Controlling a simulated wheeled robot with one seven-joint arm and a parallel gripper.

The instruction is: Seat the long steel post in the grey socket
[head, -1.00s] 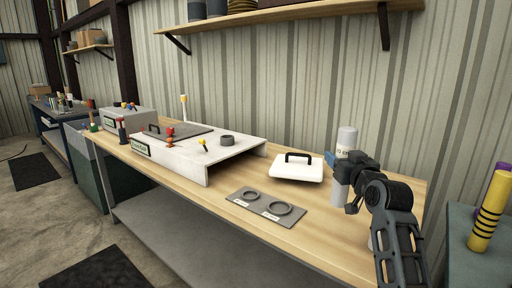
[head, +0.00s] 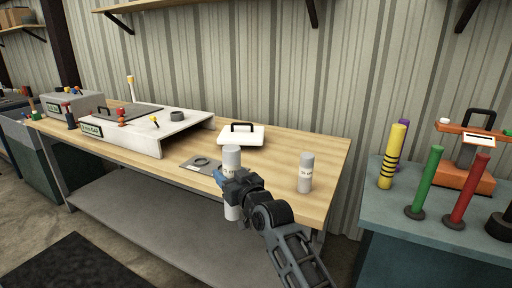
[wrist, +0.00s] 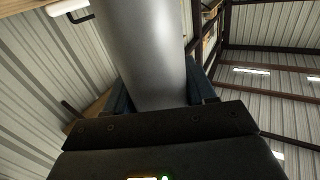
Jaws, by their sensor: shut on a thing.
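My gripper (head: 232,182) is shut on a tall grey steel post (head: 231,160), which stands upright in the jaws with a label on its side. The wrist view shows the same post (wrist: 145,50) between the jaws. It hangs at the bench's front edge, hiding part of the flat grey plate. A shorter-looking grey cylinder (head: 305,172) with a label stands on the bench to the right. A dark grey ring-shaped collar (head: 177,115) sits on the white raised deck (head: 180,129) at left; I cannot tell surely whether it is the socket.
The grey plate (head: 187,166) with ring outlines lies on the wooden bench. A white lid with a black handle (head: 241,135) lies behind. Loose pegs and a dark panel are on the deck. A side table (head: 385,215) at right holds yellow, green and red posts.

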